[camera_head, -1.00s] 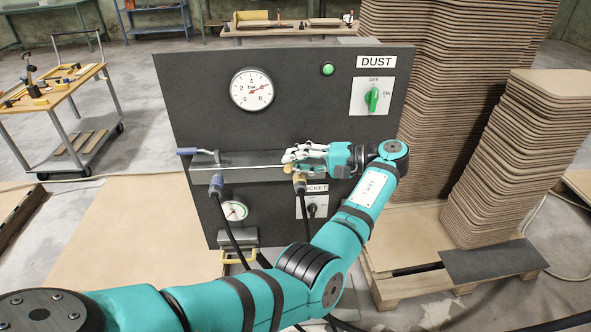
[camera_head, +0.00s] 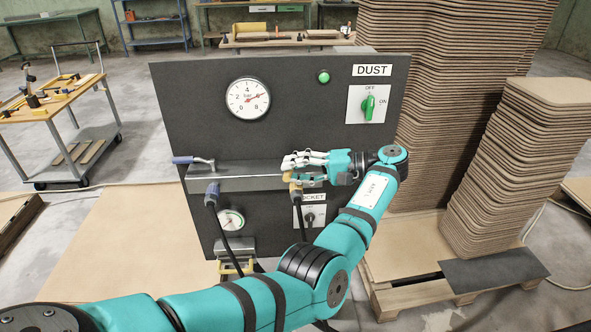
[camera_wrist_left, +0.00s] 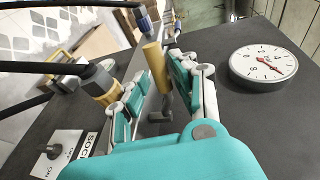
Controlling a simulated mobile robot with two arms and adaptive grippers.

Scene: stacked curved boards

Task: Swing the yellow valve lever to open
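The yellow valve lever (camera_wrist_left: 155,65) shows in the left wrist view as a yellow cylindrical handle on a grey pivot. My left gripper (camera_wrist_left: 155,95) is open, with its fingers apart on either side of the handle. The handle looks closer to the right-hand finger; contact cannot be told. In the head view my left gripper (camera_head: 298,167) is at the ledge of the dark panel (camera_head: 310,120), and its fingers mostly hide the lever. My right gripper is not in view.
A hose with a yellow connector (camera_wrist_left: 101,84) is close beside the fingers. A blue lever (camera_head: 192,160) and a blue hose connector (camera_head: 212,193) are left on the ledge. A pressure gauge (camera_head: 248,98) and green switch (camera_head: 368,107) are above. Stacked boards (camera_head: 515,165) stand right.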

